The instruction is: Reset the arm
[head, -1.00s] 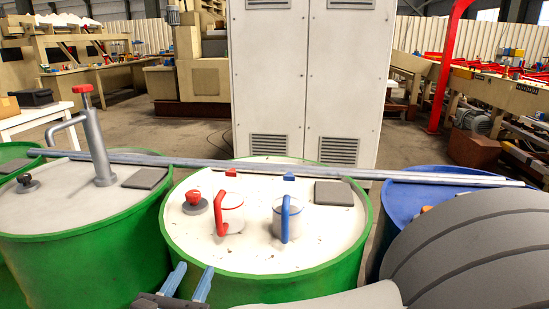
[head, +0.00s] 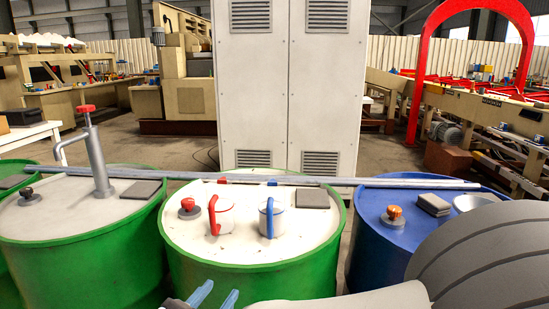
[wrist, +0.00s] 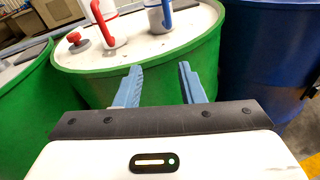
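My gripper (head: 214,295) shows its blue fingertips at the bottom of the head view, in front of the middle green barrel (head: 250,283). In the wrist view my gripper (wrist: 158,88) has its two blue fingers apart with nothing between them. The fingers point at the barrel's green side, below its rim. A white mug with a red handle (head: 226,214) and a white mug with a blue handle (head: 278,218) stand on that barrel's lid, beyond the fingers.
A green barrel with a hand pump (head: 98,160) stands left and a blue barrel (head: 372,236) stands right. A long grey bar (head: 330,180) lies across the barrels. A tall white cabinet (head: 290,80) stands behind. Floor shows between the barrels and machines.

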